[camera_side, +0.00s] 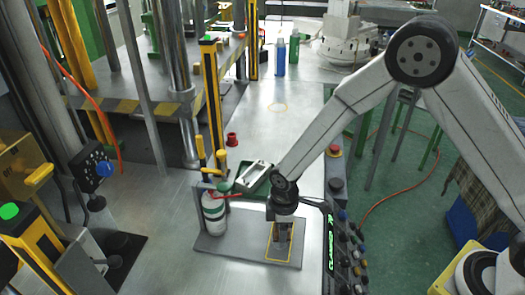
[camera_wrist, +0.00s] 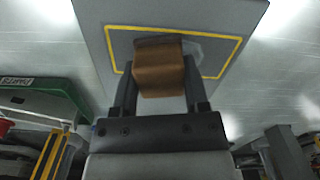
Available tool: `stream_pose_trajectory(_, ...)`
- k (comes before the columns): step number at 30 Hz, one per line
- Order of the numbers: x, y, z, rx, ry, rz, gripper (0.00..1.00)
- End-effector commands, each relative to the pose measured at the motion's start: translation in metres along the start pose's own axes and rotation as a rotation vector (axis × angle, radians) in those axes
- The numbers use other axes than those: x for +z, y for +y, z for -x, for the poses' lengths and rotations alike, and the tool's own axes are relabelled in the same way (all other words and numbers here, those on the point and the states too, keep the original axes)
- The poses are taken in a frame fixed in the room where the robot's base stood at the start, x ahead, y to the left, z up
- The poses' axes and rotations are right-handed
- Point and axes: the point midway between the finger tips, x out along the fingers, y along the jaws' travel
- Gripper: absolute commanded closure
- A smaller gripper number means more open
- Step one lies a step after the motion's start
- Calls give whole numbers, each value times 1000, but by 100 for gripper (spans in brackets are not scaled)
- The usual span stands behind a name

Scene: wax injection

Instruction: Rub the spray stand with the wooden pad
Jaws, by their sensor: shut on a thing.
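The spray stand (camera_side: 225,248) is a grey flat plate on the metal table, with a yellow rectangle outline on its right part. A white and green spray can (camera_side: 213,215) with a red nozzle tube stands upright at its left end. My gripper (camera_side: 283,232) points down over the yellow rectangle. In the wrist view, it is shut on the brown wooden pad (camera_wrist: 160,72), one finger on each side. The stand's plate (camera_wrist: 235,18) shows behind the pad there. The pad is at or just above the plate; I cannot tell if it touches.
A green tray (camera_side: 252,178) with a light block lies behind the stand, and a red cup (camera_side: 232,139) stands farther back. A control panel (camera_side: 345,245) with several knobs is close on the right. The table in front of the stand is clear.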

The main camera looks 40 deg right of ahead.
Motion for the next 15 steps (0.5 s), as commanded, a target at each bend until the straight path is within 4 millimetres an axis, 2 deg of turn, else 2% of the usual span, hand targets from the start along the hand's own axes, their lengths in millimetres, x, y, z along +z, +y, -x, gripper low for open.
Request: stream_pose_trajectory(15,-5,-27,1,-1,-2,1,100)
